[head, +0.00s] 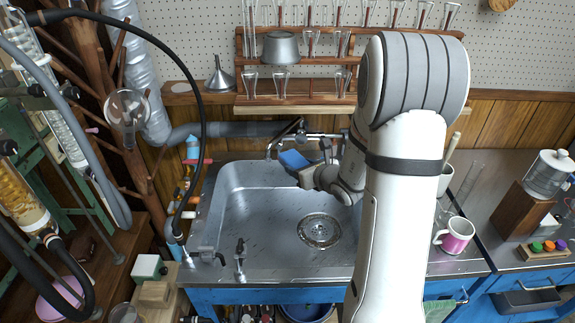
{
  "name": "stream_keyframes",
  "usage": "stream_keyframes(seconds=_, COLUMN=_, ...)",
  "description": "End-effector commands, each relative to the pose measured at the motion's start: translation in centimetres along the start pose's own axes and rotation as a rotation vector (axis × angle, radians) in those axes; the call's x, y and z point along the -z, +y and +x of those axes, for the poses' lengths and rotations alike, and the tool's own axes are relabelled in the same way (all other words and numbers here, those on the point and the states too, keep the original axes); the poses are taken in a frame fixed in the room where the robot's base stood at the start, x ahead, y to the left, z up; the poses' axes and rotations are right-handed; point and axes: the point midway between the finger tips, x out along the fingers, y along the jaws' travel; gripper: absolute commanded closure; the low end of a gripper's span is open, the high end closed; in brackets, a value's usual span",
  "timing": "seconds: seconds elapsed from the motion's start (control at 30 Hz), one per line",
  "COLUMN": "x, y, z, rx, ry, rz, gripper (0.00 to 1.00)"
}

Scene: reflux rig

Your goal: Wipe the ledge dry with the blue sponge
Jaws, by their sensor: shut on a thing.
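The blue sponge (294,160) is held out over the back part of the steel sink, near the faucet (310,136). My gripper (306,173) is shut on it, with the sponge sticking out up and to the left. My arm hides part of the gripper and the right side of the sink. A wooden ledge (178,96) runs along the wall behind the sink, and a steel rim (235,157) lies behind the basin. I cannot tell which is the task's ledge, whether either is wet, or whether the sponge touches the rim.
The basin (255,205) is empty around its drain (320,231). A metal funnel (219,76) stands on the wooden ledge beside a rack of glassware (290,98). A pink mug (455,235) stands right of my arm. Hoses and glass tubes crowd the left.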

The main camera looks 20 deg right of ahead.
Motion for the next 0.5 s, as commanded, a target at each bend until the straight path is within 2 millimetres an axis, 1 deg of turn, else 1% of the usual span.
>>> stream_keyframes(seconds=0.03, x=0.1, y=-0.6, z=-0.2, rx=0.002, ry=0.000, rz=0.001, gripper=0.73)
stream_keyframes(seconds=0.27, x=0.1, y=2.4, z=1.4, rx=-0.100, ry=0.001, rz=-0.041, gripper=0.73)
stream_keyframes(seconds=0.37, x=0.1, y=4.0, z=2.2, rx=-0.154, ry=0.000, rz=-0.064, gripper=0.73)
stream_keyframes(seconds=0.5, x=0.3, y=6.7, z=3.5, rx=-0.251, ry=0.001, rz=-0.103, gripper=0.73)
